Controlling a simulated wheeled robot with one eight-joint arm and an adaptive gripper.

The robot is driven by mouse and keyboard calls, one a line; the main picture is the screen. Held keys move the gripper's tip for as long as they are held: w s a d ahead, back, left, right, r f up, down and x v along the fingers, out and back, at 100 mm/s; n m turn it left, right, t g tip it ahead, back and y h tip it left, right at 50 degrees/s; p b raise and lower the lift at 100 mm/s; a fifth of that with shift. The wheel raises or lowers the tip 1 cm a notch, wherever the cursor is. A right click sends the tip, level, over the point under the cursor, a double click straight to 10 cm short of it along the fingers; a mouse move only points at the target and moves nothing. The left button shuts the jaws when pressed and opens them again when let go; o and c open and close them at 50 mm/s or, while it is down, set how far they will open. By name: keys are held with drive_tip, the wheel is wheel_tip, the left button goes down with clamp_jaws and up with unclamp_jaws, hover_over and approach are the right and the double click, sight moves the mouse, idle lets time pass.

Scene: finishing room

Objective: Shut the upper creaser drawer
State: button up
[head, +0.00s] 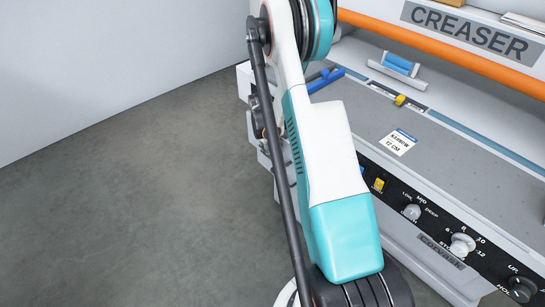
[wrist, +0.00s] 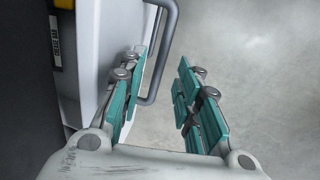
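In the wrist view my gripper (wrist: 163,66) has its two teal fingers apart, with nothing held between them. A grey bar handle (wrist: 172,45) runs down from the top edge and bends toward a white front panel (wrist: 100,40) on the left. The handle shows just past the left finger, which partly covers its lower end; I cannot tell if they touch. Whether this panel is the upper drawer, and how far it stands out, I cannot tell. In the head view the creaser (head: 470,185) stands at right. My arm hides part of it, and my gripper is out of that view.
The creaser's top holds a white label card (head: 398,142) and a blue roller (head: 399,64). Knobs (head: 462,245) stick out from its dark front control strip. An orange bar (head: 440,48) crosses above. Bare grey floor (head: 130,210) lies open at left.

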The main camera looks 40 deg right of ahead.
drive_tip(key=shift+d+f+b, duration=0.15)
drive_tip(key=shift+f+b, duration=0.05)
drive_tip(key=shift+f, duration=0.5)
drive_tip(key=shift+d+f+b, duration=0.1)
drive_tip(key=shift+f+b, duration=0.05)
drive_tip(key=shift+f, duration=0.55)
clamp_jaws()
drive_tip(key=shift+d, duration=1.25)
unclamp_jaws()
